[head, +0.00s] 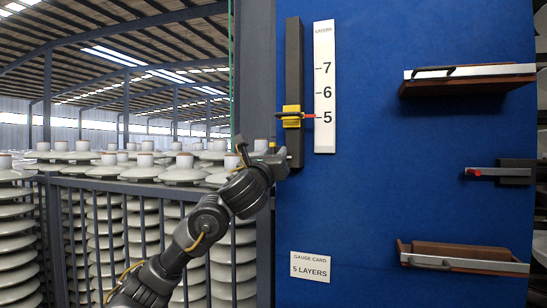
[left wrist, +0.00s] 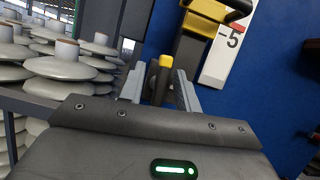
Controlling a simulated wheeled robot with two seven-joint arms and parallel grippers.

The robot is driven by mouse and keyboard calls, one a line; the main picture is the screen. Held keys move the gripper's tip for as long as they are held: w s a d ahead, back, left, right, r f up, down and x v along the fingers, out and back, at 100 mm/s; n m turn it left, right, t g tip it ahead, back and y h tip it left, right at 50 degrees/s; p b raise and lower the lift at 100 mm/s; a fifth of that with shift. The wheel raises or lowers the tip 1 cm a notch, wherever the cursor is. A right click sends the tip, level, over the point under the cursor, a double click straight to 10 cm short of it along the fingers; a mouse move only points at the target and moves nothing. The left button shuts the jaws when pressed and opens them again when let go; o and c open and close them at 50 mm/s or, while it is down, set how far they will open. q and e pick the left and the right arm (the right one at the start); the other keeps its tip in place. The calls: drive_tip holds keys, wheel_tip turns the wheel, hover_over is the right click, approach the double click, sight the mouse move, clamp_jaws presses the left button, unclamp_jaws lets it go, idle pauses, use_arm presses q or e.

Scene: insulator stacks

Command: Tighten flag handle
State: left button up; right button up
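A yellow slider block (head: 291,122) sits on a dark upright rail (head: 294,60). Its red pointer (head: 308,116) is at the 5 mark of the white scale (head: 325,135). A black handle sticks out at the slider. My left gripper (head: 277,158) is at the lower end of the rail, below the slider. In the left wrist view, its two grey fingers (left wrist: 160,88) stand apart, on either side of a dark piece with a yellow tip (left wrist: 166,61). I cannot tell whether they touch it. Which part is the flag handle is unclear. My right gripper is out of view.
The blue panel (head: 400,210) carries two brown shelves with metal fronts, upper (head: 470,72) and lower (head: 463,264), and a red-tipped metal bar (head: 495,172). A gauge card (head: 310,267) reads 5 layers. Insulator stacks (head: 100,225) stand behind a dark fence at left.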

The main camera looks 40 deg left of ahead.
use_arm(q)
clamp_jaws()
drive_tip(key=shift+m, duration=0.4)
